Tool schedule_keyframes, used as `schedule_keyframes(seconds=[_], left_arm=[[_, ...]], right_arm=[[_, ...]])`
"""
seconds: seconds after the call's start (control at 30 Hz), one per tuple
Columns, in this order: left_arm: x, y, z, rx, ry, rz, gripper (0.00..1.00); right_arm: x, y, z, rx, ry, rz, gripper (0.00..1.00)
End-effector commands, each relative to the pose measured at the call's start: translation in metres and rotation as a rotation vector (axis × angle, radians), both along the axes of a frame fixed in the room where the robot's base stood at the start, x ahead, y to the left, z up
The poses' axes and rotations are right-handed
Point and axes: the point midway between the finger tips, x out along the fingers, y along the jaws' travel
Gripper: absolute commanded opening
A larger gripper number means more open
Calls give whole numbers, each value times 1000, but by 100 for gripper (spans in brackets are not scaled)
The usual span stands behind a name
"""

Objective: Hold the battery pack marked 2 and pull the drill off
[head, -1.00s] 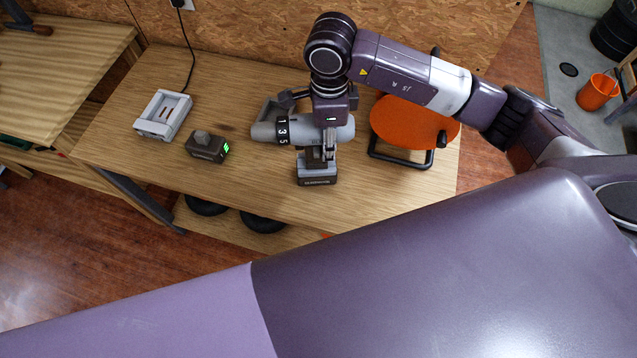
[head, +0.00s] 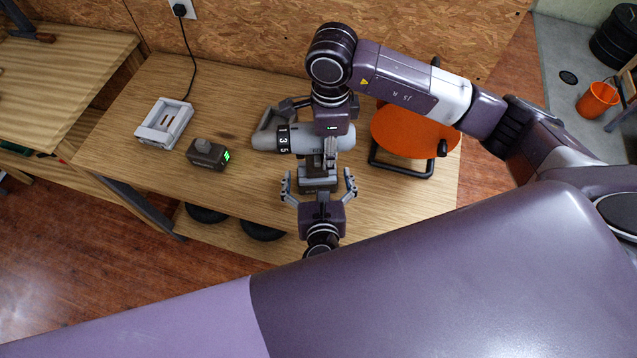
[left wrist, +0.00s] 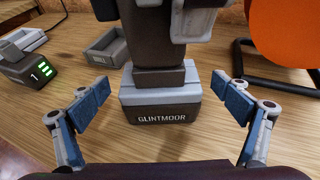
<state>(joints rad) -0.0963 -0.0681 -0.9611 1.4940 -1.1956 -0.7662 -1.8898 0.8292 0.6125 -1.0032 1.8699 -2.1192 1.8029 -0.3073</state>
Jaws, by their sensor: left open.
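The grey drill (head: 266,137) stands upright on the wooden workbench, its nose to the left. Its dark handle (left wrist: 155,45) runs down into a battery pack (left wrist: 160,98) lettered GLINTMOOR; no 2 shows on the visible face. In the head view the pack (head: 317,187) is partly hidden by my left gripper (head: 319,178). My left gripper is open, its fingers to either side of the pack and apart from it; the fingers also show in the left wrist view (left wrist: 163,92). My right gripper (head: 328,140) comes down from above and is shut on the drill body.
A loose battery pack marked 1 (left wrist: 32,68) with green lights and a pale charger (head: 163,123) lie to the left. A round orange thing (head: 405,130) on a black frame stands close on the right. The bench front edge is near my left gripper.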

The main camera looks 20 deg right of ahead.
Motion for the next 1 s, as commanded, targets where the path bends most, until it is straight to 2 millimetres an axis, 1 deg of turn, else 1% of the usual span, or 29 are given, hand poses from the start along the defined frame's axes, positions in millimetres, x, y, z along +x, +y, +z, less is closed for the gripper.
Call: schedule_keyframes(seconds=[0.1,0.37,0.47,0.93,0.97,1.0], left_arm=[[7,-2,-2,-1,0,2,93],[8,-2,-3,-2,2,1,93],[8,-2,-3,-2,2,1,84],[7,-2,-3,-2,1,1,32],[7,-2,-3,-2,1,1,69],[7,-2,-3,-2,1,1,64]], right_arm=[[3,1,2,3,-8,-2,0],[3,1,2,3,-8,-2,0],[3,1,2,3,-8,-2,0],[3,1,2,3,-8,-1,0],[3,1,2,3,-8,-1,0],[3,1,2,3,-8,-1,0]])
